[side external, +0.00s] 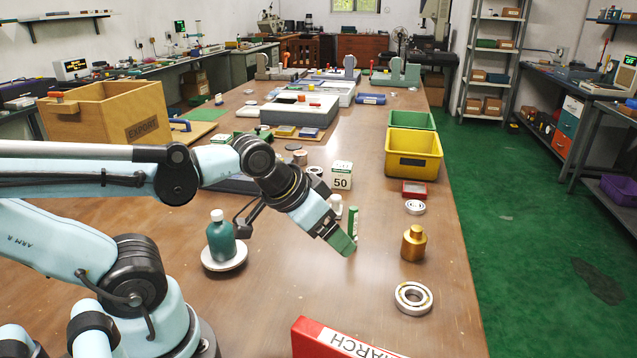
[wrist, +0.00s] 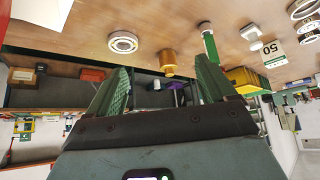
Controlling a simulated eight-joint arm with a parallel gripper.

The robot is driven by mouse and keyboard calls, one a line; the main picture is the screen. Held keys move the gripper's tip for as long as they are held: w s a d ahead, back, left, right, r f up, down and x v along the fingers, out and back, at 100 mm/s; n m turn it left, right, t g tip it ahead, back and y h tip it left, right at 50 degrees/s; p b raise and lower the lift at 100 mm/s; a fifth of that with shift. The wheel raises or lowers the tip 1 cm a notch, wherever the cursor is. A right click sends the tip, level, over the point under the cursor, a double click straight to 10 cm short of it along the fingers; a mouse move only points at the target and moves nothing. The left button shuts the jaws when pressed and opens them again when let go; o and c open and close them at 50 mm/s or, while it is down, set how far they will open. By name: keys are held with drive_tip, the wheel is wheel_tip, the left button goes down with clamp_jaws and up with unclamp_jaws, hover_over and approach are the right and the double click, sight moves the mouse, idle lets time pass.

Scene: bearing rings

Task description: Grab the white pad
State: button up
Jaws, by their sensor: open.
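Two things could be the white pad, and I cannot tell which. One is a white, red-edged flat piece marked MARCH (side external: 358,345) at the bottom of the side view, cut off by the frame; a white flat corner at the upper left of the wrist view (wrist: 38,12) seems to be the same piece. The other is a round white disc (side external: 218,265) under a green bottle (side external: 221,238). My gripper (side external: 345,243) is open and empty, low over the table between them. Its green fingers spread wide in the wrist view (wrist: 160,78).
A bearing ring (side external: 413,299), a gold bottle (side external: 413,245) and a green cylinder (side external: 353,222) stand near my gripper. A white cube marked 50 (side external: 342,175) is behind. Yellow (side external: 414,166) and green bins line the right edge.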

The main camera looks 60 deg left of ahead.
drive_tip(key=shift+w, duration=0.1)
drive_tip(key=n+t+h, duration=0.4)
drive_tip(key=n+h, duration=0.3)
drive_tip(key=n, duration=2.2)
approach(336, 204)
drive_tip(key=shift+s+a, duration=0.6)
drive_tip(key=shift+a, duration=0.05)
drive_tip(key=shift+a+f+n, duration=0.1)
drive_tip(key=shift+f+n, duration=0.05)
drive_tip(key=shift+n, duration=0.15)
drive_tip(key=x, duration=1.2)
drive_tip(key=shift+w+a, duration=0.15)
